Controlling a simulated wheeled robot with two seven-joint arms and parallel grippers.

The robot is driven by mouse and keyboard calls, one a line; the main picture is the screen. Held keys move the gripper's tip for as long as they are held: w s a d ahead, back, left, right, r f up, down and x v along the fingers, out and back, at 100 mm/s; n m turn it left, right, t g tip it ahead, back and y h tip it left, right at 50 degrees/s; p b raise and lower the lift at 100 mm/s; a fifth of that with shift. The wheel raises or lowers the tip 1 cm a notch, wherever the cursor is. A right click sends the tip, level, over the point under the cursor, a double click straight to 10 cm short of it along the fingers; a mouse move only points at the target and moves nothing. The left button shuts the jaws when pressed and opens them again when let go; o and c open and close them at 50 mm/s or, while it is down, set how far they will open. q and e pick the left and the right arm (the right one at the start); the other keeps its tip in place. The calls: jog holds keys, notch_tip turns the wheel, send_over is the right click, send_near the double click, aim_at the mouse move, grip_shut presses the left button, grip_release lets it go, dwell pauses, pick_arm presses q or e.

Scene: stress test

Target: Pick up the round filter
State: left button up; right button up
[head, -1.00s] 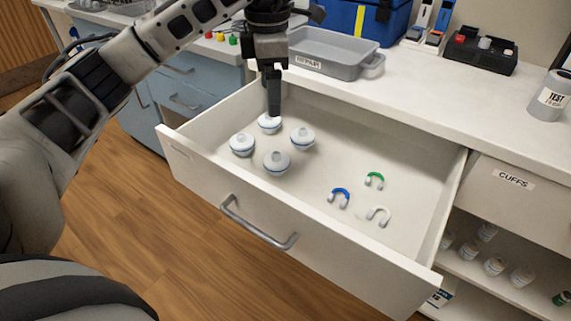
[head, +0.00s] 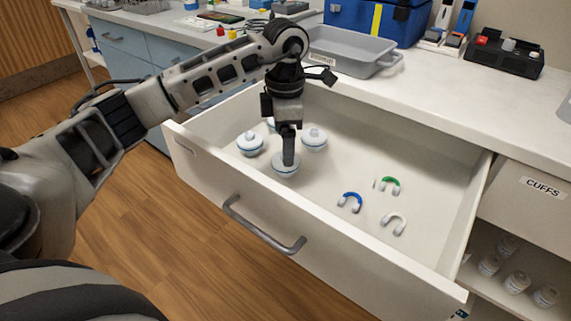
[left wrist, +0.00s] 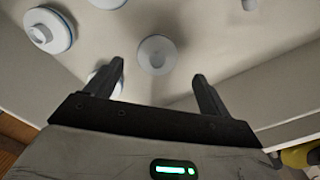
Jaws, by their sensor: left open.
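Several round white filters with blue-grey rims and raised centre knobs sit in the open drawer. One is at the left (head: 249,145), one at the right (head: 315,139), and one at the front (head: 285,168). Another at the back is mostly hidden by my gripper. My left gripper (head: 288,160) points down over the front filter in the head view; contact cannot be told. In the left wrist view its open fingers (left wrist: 158,73) have a filter (left wrist: 157,52) lying in the gap's direction. Another filter is partly behind the left finger. My right gripper is not in view.
A grey tray (head: 350,52) stands on the counter behind.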

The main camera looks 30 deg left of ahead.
pick_arm(q)
notch_tip(320, 180, down, 5)
jog(key=shift+w+a+f+b, duration=0.1)
jog(key=shift+w+b, duration=0.05)
jog(key=shift+b, duration=0.2)
jog(key=c, duration=1.1)
